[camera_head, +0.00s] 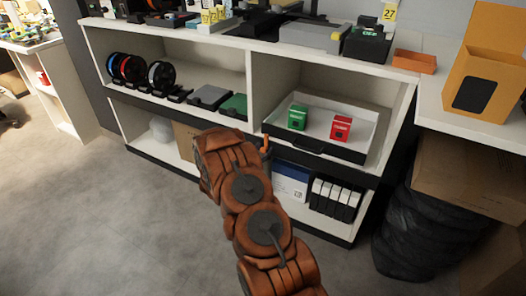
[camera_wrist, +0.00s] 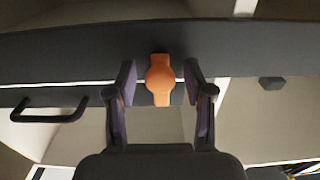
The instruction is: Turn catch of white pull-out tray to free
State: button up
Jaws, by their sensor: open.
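The white pull-out tray (camera_head: 352,130) sits in the right compartment of the shelf, with a black front and a black handle (camera_head: 294,146). The handle also shows at the left of the wrist view (camera_wrist: 50,115). An orange catch (camera_wrist: 160,75), with a round middle and a tab, lies across a dark board edge and the dark strip beside it. My gripper (camera_wrist: 160,88) is open, with one finger on each side of the catch and a visible gap on both sides. In the head view my arm largely hides the gripper near the tray's left front corner.
A green box (camera_head: 297,117) and a red box (camera_head: 341,128) stand in the tray. Binders (camera_head: 335,198) and a blue-white box (camera_head: 290,183) are below. Spools (camera_head: 160,75) stand in the left compartment. A black bag (camera_head: 420,232) is at right. The floor at left is clear.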

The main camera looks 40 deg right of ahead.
grip_shut()
jog(key=shift+r+p, duration=0.1)
jog(key=shift+p, duration=0.35)
jog(key=shift+n+p, duration=0.4)
jog(key=shift+n, duration=0.1)
jog(key=n+p, duration=0.3)
jog(key=shift+r+p, duration=0.15)
jog(key=shift+p, duration=0.2)
jog(key=n+p, duration=0.3)
jog(key=n, duration=0.1)
jog(key=shift+n+p, duration=0.3)
jog(key=n+p, duration=0.1)
jog(key=n, duration=0.1)
jog(key=n+p, duration=0.1)
jog(key=n, duration=0.1)
jog(key=shift+f, duration=0.3)
jog(key=n+p, duration=0.1)
jog(key=n, duration=0.4)
jog(key=shift+f, duration=0.15)
jog(key=shift+n, duration=0.3)
